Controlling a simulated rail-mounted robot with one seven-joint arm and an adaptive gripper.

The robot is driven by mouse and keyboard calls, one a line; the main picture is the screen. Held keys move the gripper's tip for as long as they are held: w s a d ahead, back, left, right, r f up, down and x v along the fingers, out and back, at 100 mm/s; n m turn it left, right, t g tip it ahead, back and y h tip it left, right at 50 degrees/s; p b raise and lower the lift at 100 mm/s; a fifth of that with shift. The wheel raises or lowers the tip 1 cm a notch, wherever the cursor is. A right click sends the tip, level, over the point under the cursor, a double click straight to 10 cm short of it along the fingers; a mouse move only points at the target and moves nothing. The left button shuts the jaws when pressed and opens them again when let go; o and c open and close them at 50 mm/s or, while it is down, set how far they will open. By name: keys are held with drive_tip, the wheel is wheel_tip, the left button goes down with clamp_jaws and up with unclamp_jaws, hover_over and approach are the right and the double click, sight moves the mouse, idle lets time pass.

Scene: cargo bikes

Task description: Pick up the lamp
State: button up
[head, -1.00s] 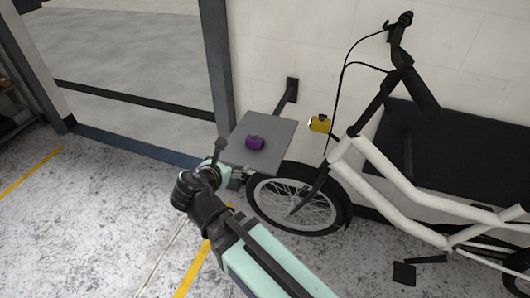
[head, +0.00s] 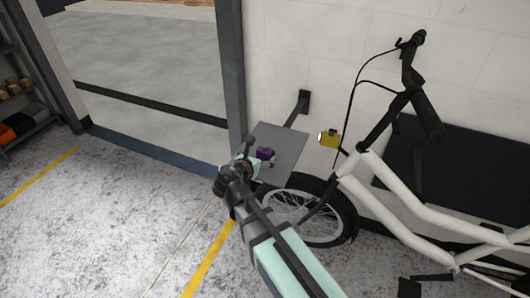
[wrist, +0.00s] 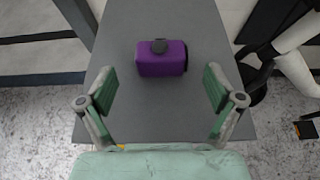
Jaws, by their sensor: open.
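A small purple box-shaped lamp (head: 264,153) with a dark round knob on top lies on a grey wall-mounted shelf (head: 287,143). In the wrist view the purple lamp (wrist: 162,60) sits on the grey shelf (wrist: 205,20), just beyond the fingertips and roughly centred between them. My gripper (wrist: 160,88) is open and empty, its two green-padded fingers spread wider than the lamp. In the head view my gripper (head: 246,160) is at the shelf's left edge, close beside the lamp and partly hidden by my wrist.
A similar yellow lamp (head: 328,139) is at the front of a white cargo bike (head: 385,185), right of the shelf. The bike's front wheel (head: 315,212) is below and beside the shelf. A grey door post (head: 233,70) stands to the left. The floor at left is clear.

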sight(263, 154)
drive_tip(key=p+x, duration=0.2)
drive_tip(key=x, duration=0.3)
drive_tip(key=shift+r, duration=0.1)
drive_tip(key=shift+w+d, duration=0.1)
drive_tip(key=shift+w, duration=0.1)
drive_tip(key=c, duration=1.3)
